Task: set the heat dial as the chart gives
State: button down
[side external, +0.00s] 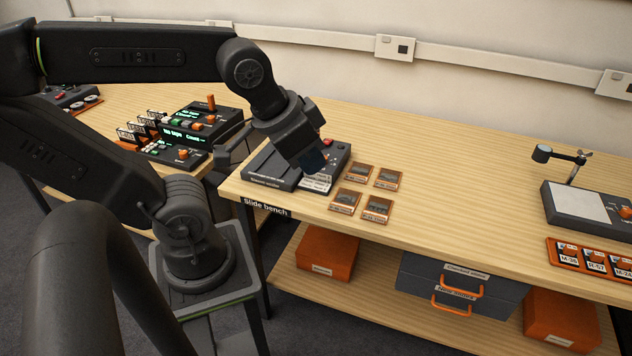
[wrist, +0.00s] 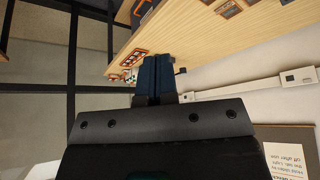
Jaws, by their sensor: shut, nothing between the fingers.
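My gripper (side external: 314,163) is shut and empty, just above the dark device (side external: 272,180) at the left end of the slide bench. Its blue-grey fingers lie together in the wrist view (wrist: 154,70). The device has a small red part (side external: 328,142) at its back and a white printed label (side external: 317,183) at its front right, too small to read. My gripper hides part of the device's top. I cannot make out which part is the heat dial, and I cannot identify a chart for certain.
Several orange-framed slides (side external: 377,208) lie right of the device. A lamp stand with a pale panel (side external: 578,202) and an orange rack (side external: 560,252) are at the right. Consoles (side external: 205,120) stand on the left table. A printed sheet (wrist: 286,160) shows in the wrist view. The bench middle is clear.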

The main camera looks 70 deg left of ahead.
jog(key=c, duration=1.8)
grip_release()
